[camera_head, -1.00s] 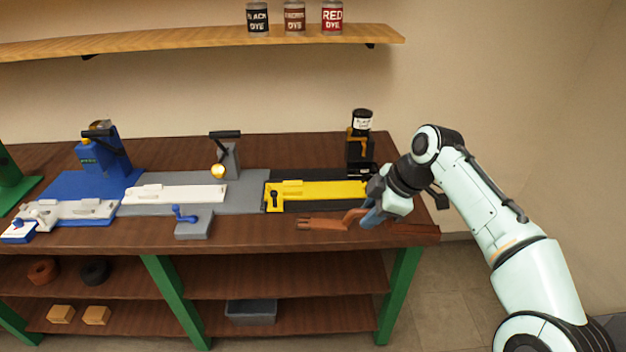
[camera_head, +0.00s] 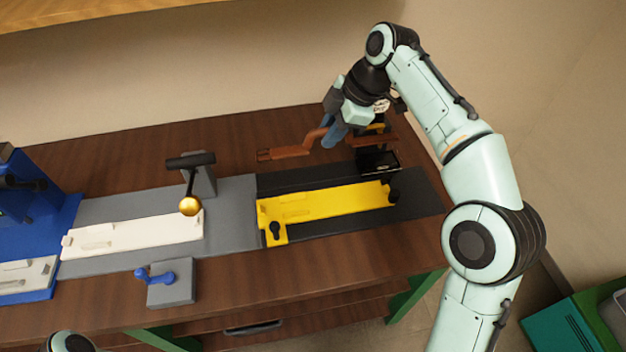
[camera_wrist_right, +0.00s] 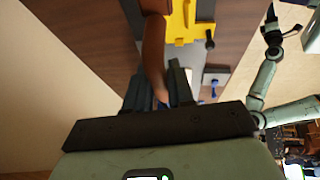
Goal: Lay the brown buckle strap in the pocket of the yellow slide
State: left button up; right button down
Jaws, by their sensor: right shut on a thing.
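The brown buckle strap (camera_head: 286,153) is held in my right gripper (camera_head: 334,137), above the back of the bench. Its forked end points left, and its other end shows right of the gripper. The strap also shows in the right wrist view (camera_wrist_right: 152,50), running up from between the fingers (camera_wrist_right: 163,95). The yellow slide (camera_head: 325,204) lies in its black base in front of and below the strap, apart from it. It looks empty. My left arm shows at the right of the right wrist view; its gripper (camera_wrist_right: 271,34) is too small to read.
A black knob (camera_head: 275,230) stands at the slide's left end. A black stand (camera_head: 378,160) is close behind the slide's right end. A lever with a gold ball (camera_head: 190,205) and a white slide (camera_head: 133,236) are to the left. A grey block with a blue handle (camera_head: 170,280) is in front.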

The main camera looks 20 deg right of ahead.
jog(key=shift+w+f, duration=0.15)
jog(key=shift+f, duration=0.05)
jog(key=f+b, duration=0.2)
jog(key=f, duration=0.5)
jog(key=f+b, duration=0.2)
jog(key=f, duration=0.5)
jog(key=shift+s+f, duration=0.2)
jog(key=shift+f, duration=0.1)
jog(key=shift+f+b, duration=0.55)
jog(key=shift+f, duration=1.85)
jog(key=c, duration=1)
grip_release()
jog(key=shift+r, duration=0.15)
